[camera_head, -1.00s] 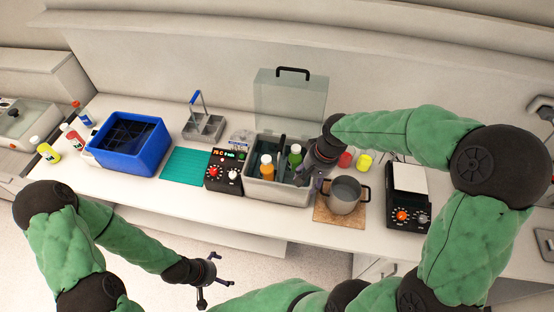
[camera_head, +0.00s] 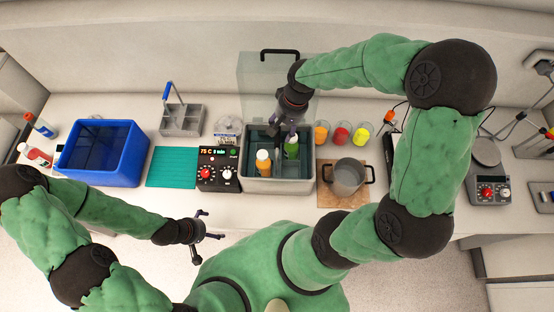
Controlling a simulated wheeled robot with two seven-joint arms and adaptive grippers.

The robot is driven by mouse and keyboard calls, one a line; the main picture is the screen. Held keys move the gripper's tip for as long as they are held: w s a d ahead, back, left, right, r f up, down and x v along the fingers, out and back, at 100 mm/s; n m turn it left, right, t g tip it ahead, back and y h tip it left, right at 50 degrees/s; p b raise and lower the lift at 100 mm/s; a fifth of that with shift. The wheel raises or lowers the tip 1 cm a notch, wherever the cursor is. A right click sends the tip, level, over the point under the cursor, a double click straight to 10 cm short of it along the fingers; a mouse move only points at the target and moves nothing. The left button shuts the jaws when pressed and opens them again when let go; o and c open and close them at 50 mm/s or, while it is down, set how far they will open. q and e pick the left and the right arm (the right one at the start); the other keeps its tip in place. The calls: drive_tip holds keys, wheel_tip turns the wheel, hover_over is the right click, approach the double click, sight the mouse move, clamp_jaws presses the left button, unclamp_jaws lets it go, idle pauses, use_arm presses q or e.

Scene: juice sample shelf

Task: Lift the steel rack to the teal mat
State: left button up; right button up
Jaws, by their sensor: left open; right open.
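The teal mat (camera_head: 172,167) lies bare on the bench, left of the water bath (camera_head: 278,187). An orange-capped bottle (camera_head: 263,163) and a green bottle (camera_head: 291,147) stand in the bath; any rack under them is hard to make out. A grey metal rack (camera_head: 182,121) with compartments and an upright blue-gripped handle stands behind the mat, empty. My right gripper (camera_head: 286,135) is open over the back of the bath, close to the green bottle; contact cannot be told. My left gripper (camera_head: 204,238) is open and empty in front of the bench, far from the racks.
A control box (camera_head: 218,170) stands between mat and bath. A blue tub (camera_head: 102,153) is left of the mat. The bath's clear lid (camera_head: 258,75) stands open behind. A pot (camera_head: 347,177) sits on a cork mat at right, with several coloured jars behind it.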

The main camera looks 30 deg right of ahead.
sight(279, 136)
drive_tip(key=shift+w+a+f, duration=0.15)
drive_tip(key=shift+w+f, duration=0.3)
drive_tip(key=shift+f, duration=0.3)
drive_tip(key=shift+a+f+p, duration=0.2)
drive_tip(key=shift+f+p, duration=0.05)
drive_tip(key=shift+f, duration=1.05)
drive_tip(key=shift+a+f+p, duration=0.2)
drive_tip(key=shift+f+p, duration=0.05)
drive_tip(key=shift+f, duration=1)
drive_tip(key=shift+s, duration=0.2)
drive_tip(key=shift+c, duration=0.5)
clamp_jaws()
drive_tip(key=shift+w+r, duration=0.1)
drive_tip(key=shift+w, duration=0.05)
